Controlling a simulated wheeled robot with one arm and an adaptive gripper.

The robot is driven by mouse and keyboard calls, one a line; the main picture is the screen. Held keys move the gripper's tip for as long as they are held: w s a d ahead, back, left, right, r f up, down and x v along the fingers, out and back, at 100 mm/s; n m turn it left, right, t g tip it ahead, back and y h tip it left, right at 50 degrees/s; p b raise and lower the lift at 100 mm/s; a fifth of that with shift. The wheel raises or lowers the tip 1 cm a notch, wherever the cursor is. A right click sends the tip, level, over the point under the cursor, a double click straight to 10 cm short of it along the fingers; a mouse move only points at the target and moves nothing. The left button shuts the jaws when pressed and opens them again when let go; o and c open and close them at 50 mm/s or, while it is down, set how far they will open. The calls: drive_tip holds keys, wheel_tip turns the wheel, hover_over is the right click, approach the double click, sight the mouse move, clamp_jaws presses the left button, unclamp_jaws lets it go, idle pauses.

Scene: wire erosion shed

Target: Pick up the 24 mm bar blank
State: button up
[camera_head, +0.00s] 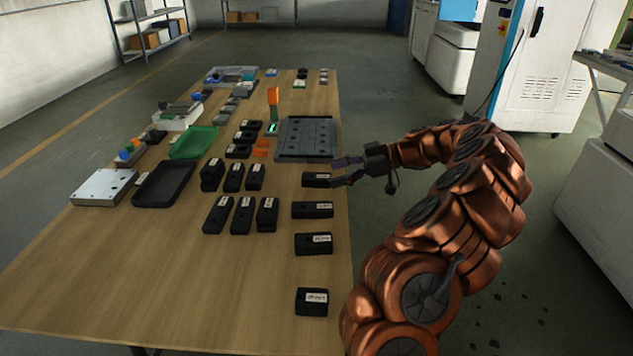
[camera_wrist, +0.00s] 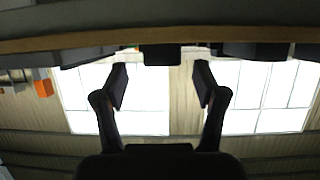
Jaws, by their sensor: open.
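My gripper (camera_head: 339,172) is open and empty at the right edge of the table, its fingers pointing left. Its fingertips are beside the right end of a black labelled block (camera_head: 315,180). In the wrist view my gripper (camera_wrist: 160,82) has its two fingers wide apart, and a dark block (camera_wrist: 160,55) shows beyond and between them. Similar black labelled blocks (camera_head: 312,210) stand in a column along the right edge. The labels are too small to read, so I cannot tell which piece is the 24 mm bar blank.
A dark grey plate with holes (camera_head: 306,138) lies just behind the gripper. More black blocks (camera_head: 242,215), a black tray (camera_head: 164,184) and a green tray (camera_head: 194,143) stand to the left. An orange-topped post (camera_head: 273,96) rises mid-table. The front left of the table (camera_head: 150,270) is clear.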

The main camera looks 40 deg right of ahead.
sight(317, 176)
drive_tip(key=shift+a+r+x, duration=0.1)
drive_tip(key=shift+r+x, duration=0.05)
drive_tip(key=shift+x, duration=0.6)
drive_tip(key=shift+a+r+x, duration=0.1)
drive_tip(key=shift+r+x, duration=0.05)
drive_tip(key=shift+x, duration=0.6)
drive_tip(key=shift+a+r+x, duration=0.1)
drive_tip(key=shift+r+x, duration=0.05)
drive_tip(key=shift+x, duration=0.6)
drive_tip(key=shift+w+a+f, duration=0.2)
drive_tip(key=shift+w+a, duration=0.1)
drive_tip(key=shift+w, duration=0.05)
clamp_jaws()
